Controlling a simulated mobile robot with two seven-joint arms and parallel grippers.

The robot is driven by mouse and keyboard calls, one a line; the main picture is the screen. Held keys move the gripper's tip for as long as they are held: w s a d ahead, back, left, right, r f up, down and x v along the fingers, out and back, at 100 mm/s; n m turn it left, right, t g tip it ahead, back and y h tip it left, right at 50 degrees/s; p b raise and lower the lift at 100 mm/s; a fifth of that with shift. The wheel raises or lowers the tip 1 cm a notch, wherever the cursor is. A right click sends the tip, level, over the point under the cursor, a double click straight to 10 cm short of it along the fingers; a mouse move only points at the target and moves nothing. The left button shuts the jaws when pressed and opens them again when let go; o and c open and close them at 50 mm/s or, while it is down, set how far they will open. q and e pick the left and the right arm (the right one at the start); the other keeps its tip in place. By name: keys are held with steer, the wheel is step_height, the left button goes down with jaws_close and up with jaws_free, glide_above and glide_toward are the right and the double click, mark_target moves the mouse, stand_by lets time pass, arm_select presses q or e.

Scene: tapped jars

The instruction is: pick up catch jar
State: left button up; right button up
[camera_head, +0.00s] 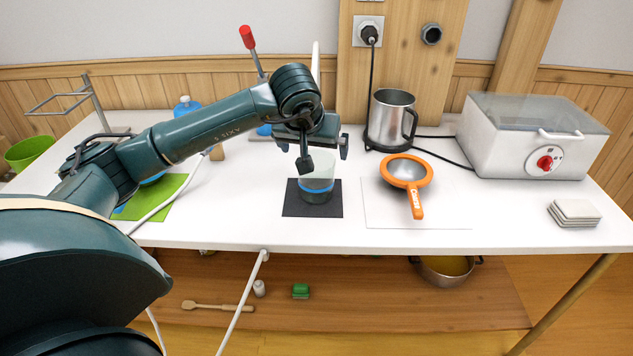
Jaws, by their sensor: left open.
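A clear jar (317,186) with a blue band, which I take for the catch jar, stands upright on a black mat (312,208) near the middle of the table. My left gripper (325,156) is open above it, its fingers spread over the jar's top. The near finger overlaps the jar's upper left part in the picture, and I cannot tell whether it touches. The far rim is partly hidden by the gripper. My right gripper is not in view.
An orange strainer (414,201) lies right of the jar on a white sheet (455,217). A steel pitcher (391,121) and a white lidded box (535,140) stand behind. White tiles (574,212) are stacked at right. A blue-topped container (186,108) is partly behind my left arm.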

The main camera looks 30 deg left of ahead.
mark_target(315, 157)
arm_select(q)
steer(key=x, duration=0.7)
steer(key=shift+a+r, duration=0.15)
steer(key=shift+a, duration=0.2)
steer(key=shift+c, duration=0.4)
steer(key=c, duration=1.3)
steer(key=shift+r, duration=0.1)
step_height(315, 157, up, 10)
steer(key=shift+f+p, duration=0.1)
steer(key=shift+p, duration=0.2)
